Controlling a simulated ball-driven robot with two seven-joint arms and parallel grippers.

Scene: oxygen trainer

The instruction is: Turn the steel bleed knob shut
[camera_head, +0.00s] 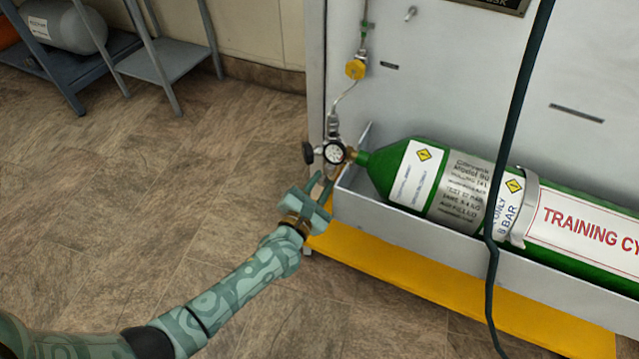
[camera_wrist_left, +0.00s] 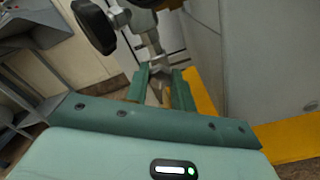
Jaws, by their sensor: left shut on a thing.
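The green gas cylinder (camera_head: 384,168) lies in a grey trough, its neck pointing left. At its neck is a regulator with a round white gauge (camera_head: 334,153) and a black knob (camera_head: 308,152), which also shows in the left wrist view (camera_wrist_left: 93,27). My left gripper (camera_head: 324,182) reaches up from below, just under the gauge. In the left wrist view its two green fingers (camera_wrist_left: 161,78) are closed around the small steel bleed knob (camera_wrist_left: 158,69) below the regulator body. The fingers hide part of that knob, and its turn position cannot be told. My right gripper is not in view.
A yellow valve (camera_head: 355,69) sits on the pipe above the regulator. The trough wall (camera_head: 365,208) and yellow base (camera_head: 400,278) are right of my gripper. A dark hose (camera_head: 511,115) hangs in front of the cylinder. A grey shelf (camera_head: 172,58) stands back left; floor between is clear.

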